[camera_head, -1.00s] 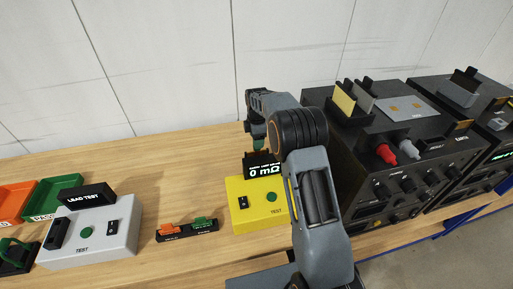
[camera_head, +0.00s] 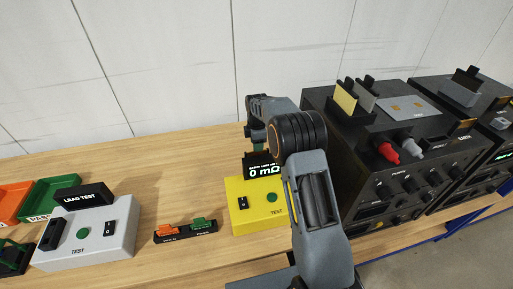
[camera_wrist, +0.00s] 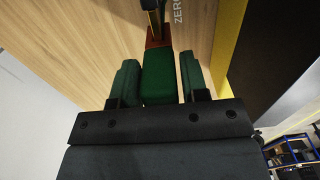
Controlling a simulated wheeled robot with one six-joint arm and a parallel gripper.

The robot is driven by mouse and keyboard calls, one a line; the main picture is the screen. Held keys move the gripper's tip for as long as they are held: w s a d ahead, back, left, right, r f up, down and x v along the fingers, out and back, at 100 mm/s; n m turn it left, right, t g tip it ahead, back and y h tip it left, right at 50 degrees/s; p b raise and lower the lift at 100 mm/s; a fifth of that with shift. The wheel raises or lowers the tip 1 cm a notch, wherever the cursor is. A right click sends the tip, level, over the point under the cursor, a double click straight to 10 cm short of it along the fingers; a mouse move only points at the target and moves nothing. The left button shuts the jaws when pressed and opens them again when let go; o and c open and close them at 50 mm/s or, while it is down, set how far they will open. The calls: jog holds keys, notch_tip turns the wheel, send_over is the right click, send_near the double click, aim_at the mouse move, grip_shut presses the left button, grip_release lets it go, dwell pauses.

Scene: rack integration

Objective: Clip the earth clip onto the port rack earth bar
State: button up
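The earth clip (camera_wrist: 158,80) shows in the wrist view as a green block with a copper-coloured jaw (camera_wrist: 157,38) at its far end. It sits between the two green fingers of my gripper (camera_wrist: 159,84), which look closed on its sides. A thin gold rod lies at the jaw; I cannot tell whether the jaw grips it. In the head view my gripper (camera_head: 257,142) is behind the yellow tester and its display, mostly hidden. The near black rack (camera_head: 365,150) stands right of my arm. A small brass-coloured piece (camera_head: 465,125) at its top right edge looks like its earth bar.
The yellow tester (camera_head: 250,204) has a display (camera_head: 264,170) reading 0 mΩ. A grey lead tester (camera_head: 85,235), a small holder (camera_head: 186,233) and green and orange trays (camera_head: 50,198) are to the left. A red plug (camera_head: 386,153) sticks up from the near rack. A second rack stands right.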

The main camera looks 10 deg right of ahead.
jog(key=c, duration=0.7)
jog(key=shift+o, duration=0.2)
jog(key=shift+r, duration=0.1)
jog(key=shift+r, duration=0.1)
jog(key=shift+r+p, duration=0.9)
jog(key=shift+r, duration=0.95)
